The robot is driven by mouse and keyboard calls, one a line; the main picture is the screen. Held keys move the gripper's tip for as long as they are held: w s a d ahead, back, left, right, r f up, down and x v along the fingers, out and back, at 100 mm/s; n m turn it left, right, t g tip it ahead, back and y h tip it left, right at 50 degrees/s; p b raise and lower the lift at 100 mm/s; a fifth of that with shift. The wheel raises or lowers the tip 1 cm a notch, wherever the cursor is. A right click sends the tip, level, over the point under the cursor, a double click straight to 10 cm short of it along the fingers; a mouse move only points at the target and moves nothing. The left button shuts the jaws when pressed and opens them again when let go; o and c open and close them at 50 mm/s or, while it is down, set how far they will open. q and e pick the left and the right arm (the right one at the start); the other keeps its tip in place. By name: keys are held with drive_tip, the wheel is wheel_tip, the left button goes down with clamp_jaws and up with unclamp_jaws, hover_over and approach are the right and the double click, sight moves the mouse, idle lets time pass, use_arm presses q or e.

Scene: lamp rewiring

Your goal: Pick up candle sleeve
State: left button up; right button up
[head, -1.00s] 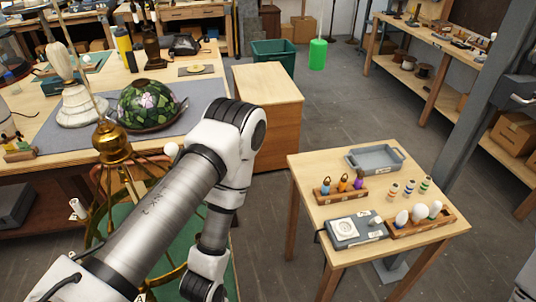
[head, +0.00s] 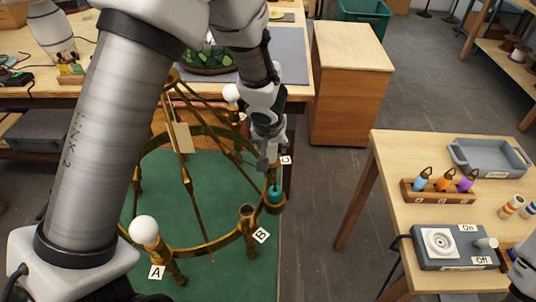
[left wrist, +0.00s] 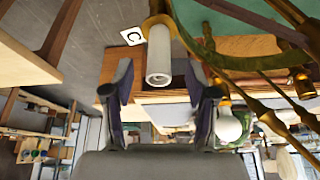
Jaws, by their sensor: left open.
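The candle sleeve (left wrist: 158,62) is a pale, hollow tube in the left wrist view, with its open end toward the camera. It lies between and just beyond the fingertips of my left gripper (left wrist: 160,86), which is open, with a gap on each side. A card marked C (left wrist: 132,36) is beside it. In the head view my left gripper (head: 267,158) points down at the right side of the brass chandelier ring (head: 205,248), close to card C (head: 285,160). The sleeve there appears hidden behind the gripper. My right gripper is not in view.
White bulbs stand on the ring at card A (head: 143,229) and behind my gripper (head: 232,93). A teal socket piece (head: 274,195) is just below the gripper, near an empty brass cup (head: 246,211) by card B. The side table (head: 385,195) at right is apart.

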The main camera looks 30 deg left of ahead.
sight(272, 162)
use_arm(q)
drive_tip(key=x, duration=0.2)
drive_tip(key=w+x, duration=0.1)
drive_tip(key=x, duration=0.2)
drive_tip(key=shift+a+r+b, duration=0.1)
drive_tip(key=shift+a+b, duration=0.1)
drive_tip(key=shift+b, duration=0.15)
drive_tip(key=shift+s+d+r, duration=0.25)
drive_tip(key=shift+s+r, duration=0.05)
drive_tip(key=shift+r, duration=0.05)
drive_tip(key=shift+c, duration=0.3)
drive_tip(key=shift+s+r, duration=0.1)
drive_tip(key=c, duration=0.6)
drive_tip(key=shift+c, duration=1)
drive_tip(key=shift+c, duration=0.4)
